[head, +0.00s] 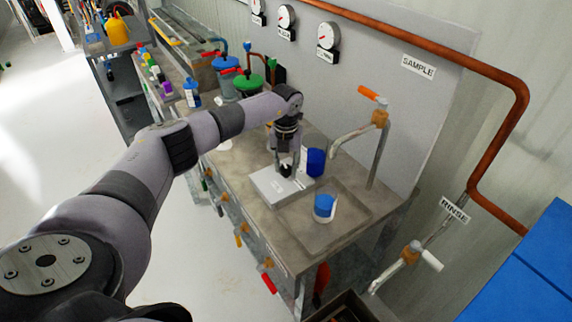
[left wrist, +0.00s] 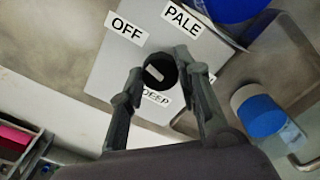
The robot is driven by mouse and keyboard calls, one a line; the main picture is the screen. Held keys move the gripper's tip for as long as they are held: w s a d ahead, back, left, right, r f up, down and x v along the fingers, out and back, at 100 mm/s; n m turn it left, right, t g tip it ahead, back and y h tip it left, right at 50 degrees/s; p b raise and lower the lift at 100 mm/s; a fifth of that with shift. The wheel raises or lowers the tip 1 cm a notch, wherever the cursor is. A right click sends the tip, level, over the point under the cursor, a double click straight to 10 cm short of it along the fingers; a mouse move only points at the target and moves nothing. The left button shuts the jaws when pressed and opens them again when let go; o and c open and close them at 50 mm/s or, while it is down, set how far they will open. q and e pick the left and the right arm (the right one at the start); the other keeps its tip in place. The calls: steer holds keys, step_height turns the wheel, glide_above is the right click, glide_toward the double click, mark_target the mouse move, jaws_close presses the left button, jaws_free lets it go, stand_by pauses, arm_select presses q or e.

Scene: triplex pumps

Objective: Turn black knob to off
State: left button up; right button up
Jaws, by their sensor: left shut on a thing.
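The black knob (left wrist: 160,68) sits on top of a light grey box (left wrist: 115,75) with white labels around it. The labels read OFF (left wrist: 127,29), PALE (left wrist: 184,18) and DEEP (left wrist: 156,97); a further label is partly hidden behind a finger. A short pale mark shows on the knob, near its middle; I cannot tell which label it points to. My left gripper (left wrist: 160,76) is shut on the knob, one finger on each side. In the head view my left gripper (head: 286,168) reaches down onto the grey box (head: 268,186) on the bench. My right gripper is not in view.
A blue cup (head: 316,161) stands right beside the box, and a white-and-blue container (head: 324,207) stands in front of it. A tap with an orange handle (head: 372,95) rises behind. The bench's front edge (head: 240,220) carries several coloured valve handles.

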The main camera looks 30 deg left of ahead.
mark_target(286, 168)
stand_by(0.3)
arm_select(q)
steer(key=o, duration=1.1)
steer(key=shift+o, duration=0.2)
steer(key=shift+r, duration=0.15)
step_height(286, 168, up, 12)
